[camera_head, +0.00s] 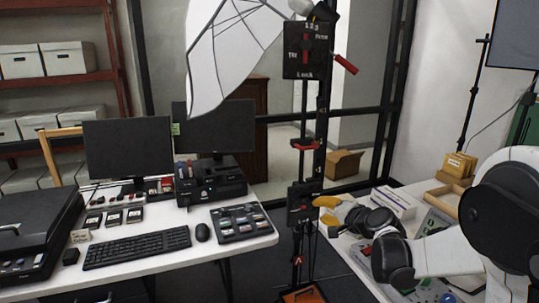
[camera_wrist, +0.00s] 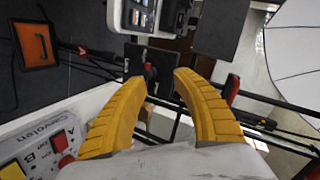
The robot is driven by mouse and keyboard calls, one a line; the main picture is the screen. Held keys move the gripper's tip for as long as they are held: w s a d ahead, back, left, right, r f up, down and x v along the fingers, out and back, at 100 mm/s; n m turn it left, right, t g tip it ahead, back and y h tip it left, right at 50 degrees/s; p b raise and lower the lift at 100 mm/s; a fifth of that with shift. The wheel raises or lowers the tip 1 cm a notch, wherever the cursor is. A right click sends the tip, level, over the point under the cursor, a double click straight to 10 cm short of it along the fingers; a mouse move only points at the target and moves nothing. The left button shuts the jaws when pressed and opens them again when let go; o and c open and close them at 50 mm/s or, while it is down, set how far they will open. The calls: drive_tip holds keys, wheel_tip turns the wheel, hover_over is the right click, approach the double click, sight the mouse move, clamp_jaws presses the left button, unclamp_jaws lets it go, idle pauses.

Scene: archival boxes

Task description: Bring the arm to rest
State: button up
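My gripper (camera_head: 330,210) shows in the head view at the left end of my arm, with yellow fingers over the left edge of the right-hand table. In the wrist view, the two yellow fingers of my gripper (camera_wrist: 158,77) stand apart with nothing held between them. My arm (camera_head: 445,252) has white links and black joints and reaches in from the right of the head view, low over that table. A black stand (camera_head: 306,64) with red handles rises just left of my gripper in the head view.
A white desk (camera_head: 150,263) at left holds monitors (camera_head: 127,150), a keyboard (camera_head: 137,249) and a mouse (camera_head: 202,232). The right-hand table (camera_head: 345,245) holds a white box (camera_head: 393,202) and a control panel (camera_wrist: 40,150). A white umbrella (camera_head: 228,45) hangs above. A cardboard box (camera_head: 343,163) stands behind.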

drive_tip(key=s+a+r+n+g+h, duration=0.1)
drive_tip(key=s+a+r+n+g, duration=0.15)
drive_tip(key=s, duration=0.75)
drive_tip(key=s+a+r+n+g+h, duration=0.1)
drive_tip(key=s+r+n, duration=0.15)
drive_tip(key=s, duration=0.75)
drive_tip(key=s+d+f+n+g+h, duration=0.1)
drive_tip(key=s+f+n, duration=0.1)
drive_tip(key=s, duration=0.6)
drive_tip(key=s+d+f+n+g+h, duration=0.1)
drive_tip(key=s+d+f+n+h, duration=0.1)
drive_tip(key=s, duration=0.6)
drive_tip(key=shift+s+f+n, duration=0.25)
drive_tip(key=shift+s+n, duration=0.05)
drive_tip(key=shift+n, duration=0.1)
